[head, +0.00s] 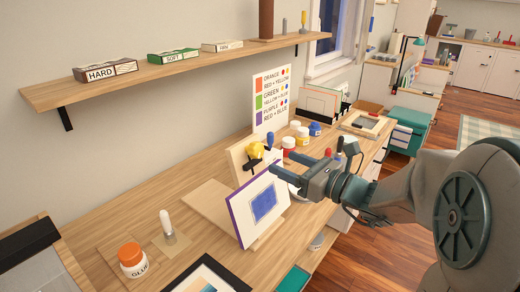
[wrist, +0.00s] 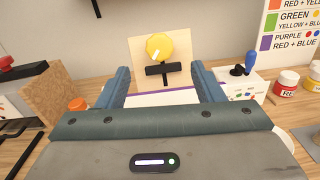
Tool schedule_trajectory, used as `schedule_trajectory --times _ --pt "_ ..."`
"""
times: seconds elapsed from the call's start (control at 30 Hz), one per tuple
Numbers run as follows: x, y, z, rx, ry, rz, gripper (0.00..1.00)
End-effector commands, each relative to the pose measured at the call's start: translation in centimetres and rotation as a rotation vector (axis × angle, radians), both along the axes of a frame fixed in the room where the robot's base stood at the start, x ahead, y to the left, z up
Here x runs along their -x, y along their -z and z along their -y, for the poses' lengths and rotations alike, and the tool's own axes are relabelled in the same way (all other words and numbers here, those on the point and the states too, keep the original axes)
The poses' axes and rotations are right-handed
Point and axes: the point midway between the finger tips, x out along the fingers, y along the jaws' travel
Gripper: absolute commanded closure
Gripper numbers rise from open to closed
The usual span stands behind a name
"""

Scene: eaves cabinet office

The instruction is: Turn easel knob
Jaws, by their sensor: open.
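The easel knob (head: 255,150) is yellow and sits at the upper part of a pale wooden easel (head: 237,158) on the desk. In the wrist view the knob (wrist: 159,46) shows face-on, with a white mark on it, above a black crossbar (wrist: 163,69) on the easel's board. A framed picture (head: 262,204) with a blue square and purple edge leans on the easel. My gripper (head: 279,162) is open and empty, its fingers pointing at the easel. In the wrist view the knob appears between and beyond the fingertips (wrist: 159,72), apart from them.
A shelf (head: 180,70) hangs above.

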Motion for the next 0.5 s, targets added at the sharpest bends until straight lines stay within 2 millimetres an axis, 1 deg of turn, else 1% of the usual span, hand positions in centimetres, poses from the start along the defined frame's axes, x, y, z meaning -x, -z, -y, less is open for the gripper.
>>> schedule_trajectory --times 0.03,0.2,0.33,0.5 --pt "-0.7 -0.1 -1.1 0.000 -0.007 0.000 0.39" --pt "-2.9 0.0 -3.8 0.000 -0.006 0.000 0.39" --pt "-4.2 0.0 -5.5 0.001 -0.005 -0.002 0.39" --pt "-5.2 0.0 -6.6 0.001 -0.003 0.000 0.39"
